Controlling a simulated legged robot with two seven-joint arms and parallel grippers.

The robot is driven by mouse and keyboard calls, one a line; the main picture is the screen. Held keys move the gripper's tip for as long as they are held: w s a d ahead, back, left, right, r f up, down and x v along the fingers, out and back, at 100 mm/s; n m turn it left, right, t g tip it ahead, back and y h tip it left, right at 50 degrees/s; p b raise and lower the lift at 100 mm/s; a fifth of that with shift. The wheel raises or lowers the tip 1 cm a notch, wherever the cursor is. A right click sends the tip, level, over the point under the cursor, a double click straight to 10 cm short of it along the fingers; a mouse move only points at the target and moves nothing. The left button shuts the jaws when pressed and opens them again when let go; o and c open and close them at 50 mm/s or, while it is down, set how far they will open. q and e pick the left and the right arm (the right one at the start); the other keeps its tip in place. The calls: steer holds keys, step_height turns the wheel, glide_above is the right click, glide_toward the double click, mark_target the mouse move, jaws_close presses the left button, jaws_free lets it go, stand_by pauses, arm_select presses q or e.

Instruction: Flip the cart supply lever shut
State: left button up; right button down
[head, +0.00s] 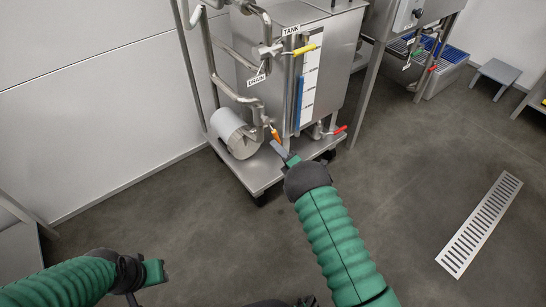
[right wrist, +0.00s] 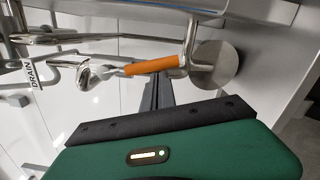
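A steel cart carries a tank (head: 262,78) with a sight gauge. An orange-handled lever (head: 276,136) sits low on the pipework; its handle (right wrist: 155,64) lies nearly level in the right wrist view. No label visibly names it as cart supply. My right gripper (head: 277,148) is just below this handle, fingers pointing at it. Its dark fingers (right wrist: 158,92) look closed together, with nothing between them; whether they touch the handle is unclear. My left gripper (head: 154,272) is low at the left, away from the cart, its fingers not clear.
A yellow lever (head: 306,49) is higher up, near the TANK label (head: 291,31); a DRAIN label (head: 257,80) hangs left. A red lever (head: 340,130) is low right. Floor around the grate (head: 480,224) is clear.

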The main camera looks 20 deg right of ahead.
steer(key=d+n, duration=0.1)
steer(key=w+d+n, duration=0.1)
steer(key=n, duration=0.1)
steer(key=shift+d+r, duration=0.15)
steer(key=w+d+r+n+y, duration=0.1)
steer(key=d+r+n, duration=0.4)
steer(key=n, duration=0.5)
steer(key=shift+w+d+r+n, duration=0.3)
steer(key=shift+w+d+r, duration=0.15)
steer(key=shift+r, duration=0.65)
